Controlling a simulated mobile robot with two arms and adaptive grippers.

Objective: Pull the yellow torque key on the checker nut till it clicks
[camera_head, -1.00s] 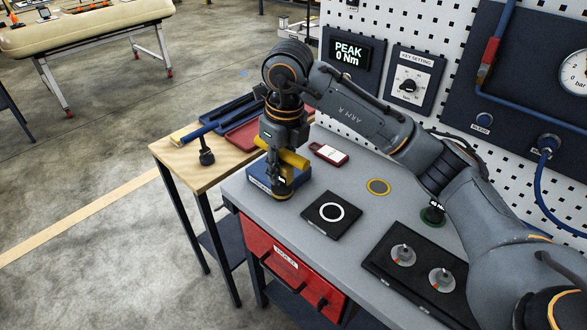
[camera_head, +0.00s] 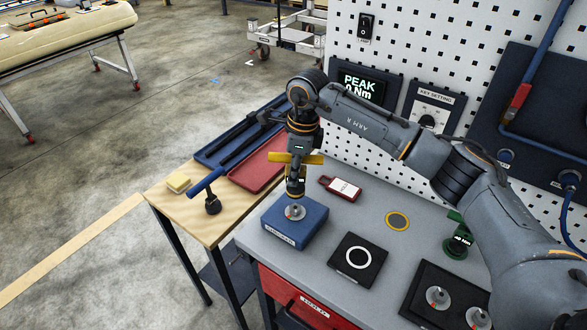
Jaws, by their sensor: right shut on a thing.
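The yellow torque key (camera_head: 312,159) has a yellow crossbar handle and a dark shaft pointing down. My right gripper (camera_head: 295,156) is shut on it from above and partly hides its middle. The key stands about upright over the blue checker block (camera_head: 306,229). A grey round nut (camera_head: 295,212) with a small red mark sits on top of the block. The shaft's lower end is right above the nut; I cannot tell whether they touch. The display (camera_head: 361,88) reads PEAK 0 Nm. My left gripper is not in view.
A red tag (camera_head: 341,187), a yellow-ringed disc (camera_head: 397,221) and a black plate with a white ring (camera_head: 358,258) lie on the grey bench. A blue-handled tool (camera_head: 207,182) and a red tray (camera_head: 258,172) are on the wooden table. The pegboard (camera_head: 430,50) stands behind.

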